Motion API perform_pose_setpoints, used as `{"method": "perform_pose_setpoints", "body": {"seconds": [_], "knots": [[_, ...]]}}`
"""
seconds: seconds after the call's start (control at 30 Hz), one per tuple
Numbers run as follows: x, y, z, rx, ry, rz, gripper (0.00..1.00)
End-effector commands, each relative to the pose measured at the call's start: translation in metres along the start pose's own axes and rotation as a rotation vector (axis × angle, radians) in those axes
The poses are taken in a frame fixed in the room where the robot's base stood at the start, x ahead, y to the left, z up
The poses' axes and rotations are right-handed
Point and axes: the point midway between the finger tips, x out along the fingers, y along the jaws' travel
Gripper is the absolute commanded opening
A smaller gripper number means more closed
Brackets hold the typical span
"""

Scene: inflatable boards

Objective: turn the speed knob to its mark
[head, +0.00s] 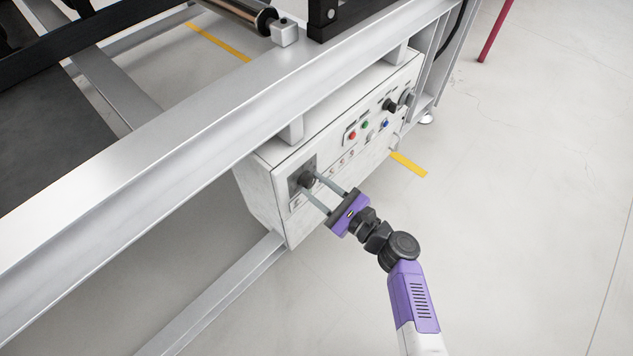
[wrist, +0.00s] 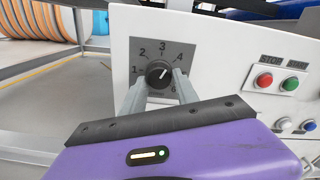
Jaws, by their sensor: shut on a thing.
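The speed knob (wrist: 158,73) is a round black knob on a grey square dial plate (wrist: 150,54) with numbers around it. The numbers 1, 2, 3, 4 and 6 show in the wrist view; the place of 5 is hidden by a finger. A pale pointer line on the knob points up and right, roughly towards 4. I cannot make out a separate target mark. In the head view the knob (head: 306,179) is at the near end of the white control box. My gripper (head: 310,185) is shut on it, one finger on each side.
The white control box (head: 270,180) hangs under a grey metal frame beam (head: 150,155). Red (wrist: 264,80) and green (wrist: 290,84) buttons and other controls lie right of the knob. Open pale floor (head: 530,190) lies to the right.

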Motion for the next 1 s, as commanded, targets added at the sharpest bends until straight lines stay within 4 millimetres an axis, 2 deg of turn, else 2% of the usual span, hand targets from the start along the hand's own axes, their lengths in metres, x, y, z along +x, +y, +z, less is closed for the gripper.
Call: {"method": "perform_pose_setpoints", "body": {"seconds": [0.2,0.43,1.0], "knots": [[-0.0008,0.0003,0.0001,0.168,0.004,-0.001,0.0],[-0.0009,0.0013,-0.0007,0.284,0.004,-0.001,0.0],[-0.001,0.0024,-0.002,0.351,0.004,-0.001,0.0]]}}
